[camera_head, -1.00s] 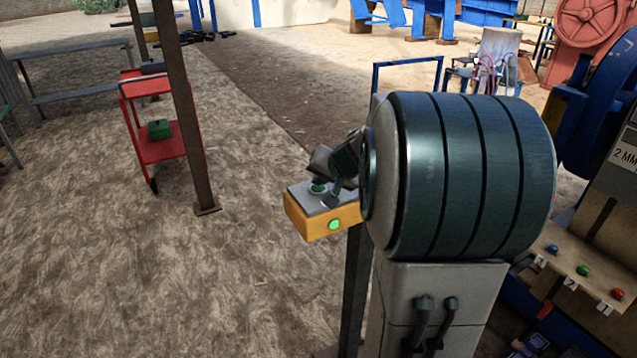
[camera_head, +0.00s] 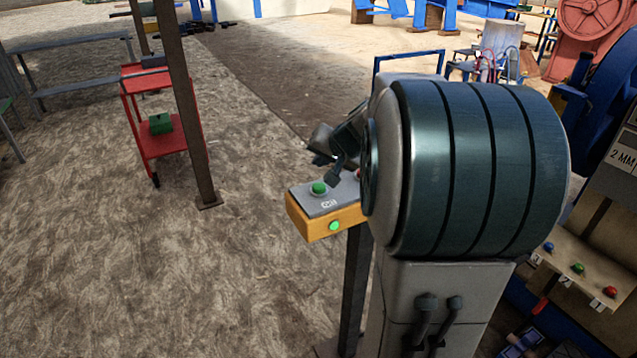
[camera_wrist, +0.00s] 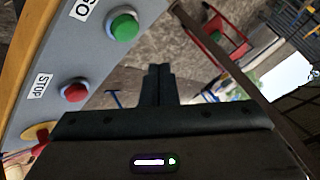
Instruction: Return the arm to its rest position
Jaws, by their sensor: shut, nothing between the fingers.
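My gripper (camera_head: 336,172) is shut and empty, just above the yellow button box (camera_head: 300,221) in the head view. My own large dark arm joint hides the right part of that box. The green button (camera_head: 319,188) on its top panel is in plain view, clear of the fingers. In the wrist view the shut fingers (camera_wrist: 158,72) point away over open ground. The box's grey panel (camera_wrist: 60,55) fills the left side there, with a green button (camera_wrist: 122,26) and a red button (camera_wrist: 74,91) marked STOP. The fingers look apart from both buttons.
A brown steel post (camera_head: 188,110) stands left of the box, beside a red cart (camera_head: 160,140) carrying a green case (camera_head: 160,123). A panel with blue, green and red buttons (camera_head: 577,268) is at the right. The floor at front left is clear.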

